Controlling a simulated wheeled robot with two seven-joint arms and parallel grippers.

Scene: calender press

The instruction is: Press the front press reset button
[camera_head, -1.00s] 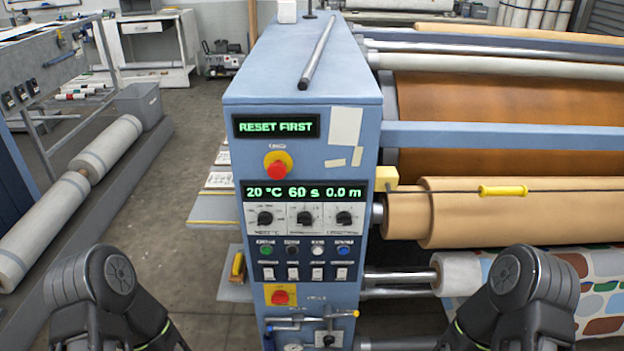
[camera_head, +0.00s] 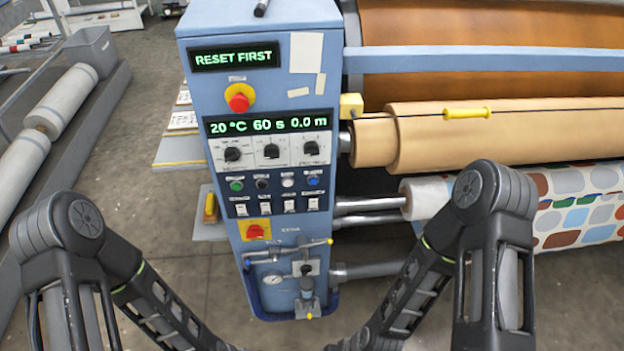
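The blue press control cabinet (camera_head: 258,80) stands in front of me, and its upper display (camera_head: 234,57) reads "RESET FIRST". A row of small round buttons sits under the dials: green (camera_head: 236,186), black (camera_head: 262,184), white (camera_head: 288,182) and blue (camera_head: 313,181). Their labels are too small to read, so I cannot tell which is reset. Red buttons on yellow sit above (camera_head: 238,103) and below (camera_head: 256,231) this row. Both my arms show in the lower picture, apart from the panel. Both grippers are out of view, past the bottom edge.
A second display (camera_head: 268,124) reads 20 °C, 60 s, 0.0 m. Rocker switches lie under the buttons. Pipes and a gauge (camera_head: 272,279) stick out low on the cabinet. Rollers and a patterned fabric roll (camera_head: 575,205) lie right.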

